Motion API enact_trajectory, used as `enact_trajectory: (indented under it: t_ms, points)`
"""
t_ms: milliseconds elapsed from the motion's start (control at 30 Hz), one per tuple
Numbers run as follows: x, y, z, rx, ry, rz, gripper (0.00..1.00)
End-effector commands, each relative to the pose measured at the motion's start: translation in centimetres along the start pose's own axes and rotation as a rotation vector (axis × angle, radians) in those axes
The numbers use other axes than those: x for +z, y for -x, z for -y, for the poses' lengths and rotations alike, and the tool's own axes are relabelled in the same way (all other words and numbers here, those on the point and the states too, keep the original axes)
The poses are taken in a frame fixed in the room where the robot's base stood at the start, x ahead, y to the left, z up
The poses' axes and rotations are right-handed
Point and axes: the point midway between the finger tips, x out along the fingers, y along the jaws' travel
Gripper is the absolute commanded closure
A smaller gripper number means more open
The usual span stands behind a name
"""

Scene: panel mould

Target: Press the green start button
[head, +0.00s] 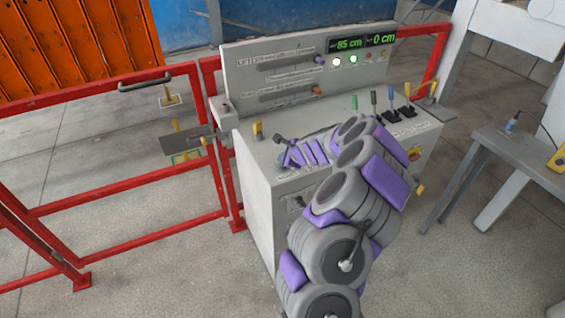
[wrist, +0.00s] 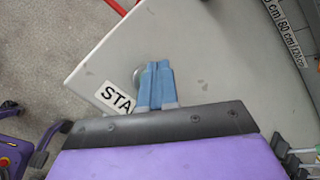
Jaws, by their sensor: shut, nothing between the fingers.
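The control panel (head: 260,155) is a grey console with a sloping top and an upright back board. In the wrist view, my gripper (wrist: 158,68) shows as two blue fingers, side by side and closed, with nothing between them. They lie over a round grey metal fitting (wrist: 137,76) beside a white label reading "STA" (wrist: 115,97), the rest of it covered. No green button face shows there; the fingers hide part of the fitting. I cannot tell whether the fingertips touch it. In the head view, my arm reaches over the console's left part.
Several levers (head: 375,101) stand at the console's back right. The back board has slots, lit lamps (head: 352,58) and a green display (head: 349,43) reading 85 cm and 0 cm. Red railings (head: 130,180) stand left, a grey table (head: 510,150) right.

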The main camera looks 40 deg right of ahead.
Motion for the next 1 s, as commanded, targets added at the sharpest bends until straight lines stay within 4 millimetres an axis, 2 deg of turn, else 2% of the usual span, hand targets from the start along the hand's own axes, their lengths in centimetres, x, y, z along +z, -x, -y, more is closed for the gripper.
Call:
enact_trajectory:
  t_ms: [467, 1000]
  points:
    - [0.3, 0.4, 0.3, 0.0, 0.001, 0.0, 1.0]
    - [2.7, 3.7, 2.6, -0.001, 0.001, 0.0, 1.0]
